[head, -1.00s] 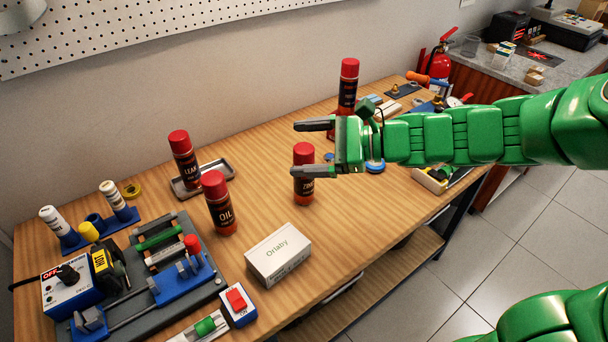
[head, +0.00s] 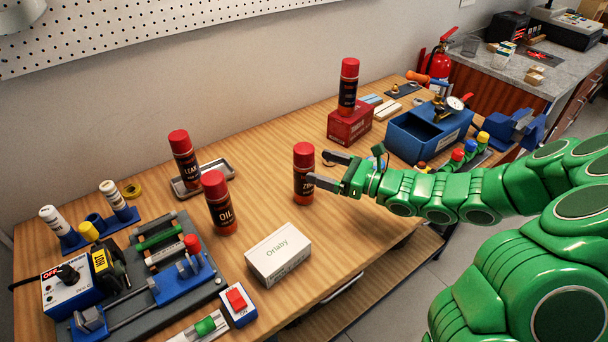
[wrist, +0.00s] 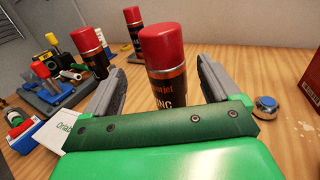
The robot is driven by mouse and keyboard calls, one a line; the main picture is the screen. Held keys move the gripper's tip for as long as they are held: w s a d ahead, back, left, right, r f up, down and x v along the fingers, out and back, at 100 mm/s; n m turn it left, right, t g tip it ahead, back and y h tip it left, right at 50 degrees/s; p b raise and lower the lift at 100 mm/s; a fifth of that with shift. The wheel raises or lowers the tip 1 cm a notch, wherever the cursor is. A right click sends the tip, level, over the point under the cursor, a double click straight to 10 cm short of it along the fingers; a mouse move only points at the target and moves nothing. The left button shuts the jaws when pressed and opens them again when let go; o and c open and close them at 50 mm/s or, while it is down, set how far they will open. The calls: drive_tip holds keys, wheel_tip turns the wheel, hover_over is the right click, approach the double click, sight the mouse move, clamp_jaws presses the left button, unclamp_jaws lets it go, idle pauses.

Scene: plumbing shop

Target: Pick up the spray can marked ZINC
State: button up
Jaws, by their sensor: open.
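The ZINC spray can (head: 303,182) has a red cap and a dark label. It stands upright on the wooden bench, right of the OIL can. In the wrist view the ZINC can (wrist: 165,68) stands straight ahead between my two open fingers, and the end of its label reads "NC". My gripper (head: 321,169) is open and empty, low over the bench just right of the can. The fingertips are close to the can; I cannot tell whether they touch it. The can's lower part is hidden behind my gripper's body in the wrist view.
The OIL can (head: 220,208) and the LEAK can (head: 184,163) stand to the left. A white Orlaby box (head: 278,258) lies in front. Another red-capped can (head: 348,88) stands on a red box (head: 349,126) behind. A blue tray (head: 408,145) is at the right.

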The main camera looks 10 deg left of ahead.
sight(298, 167)
drive_tip(key=shift+w+a+f, duration=0.45)
drive_tip(key=shift+a+f, duration=0.15)
drive_tip(key=shift+a, duration=0.6)
drive_tip(key=shift+w+a+f, duration=0.5)
drive_tip(key=shift+a+f, duration=0.15)
drive_tip(key=shift+a, duration=0.6)
drive_tip(key=shift+w+a+f, duration=0.45)
drive_tip(key=shift+a+f, duration=0.15)
drive_tip(key=shift+a, duration=0.6)
drive_tip(key=c, duration=1.2)
drive_tip(key=shift+c, duration=0.2)
drive_tip(key=shift+r, duration=0.15)
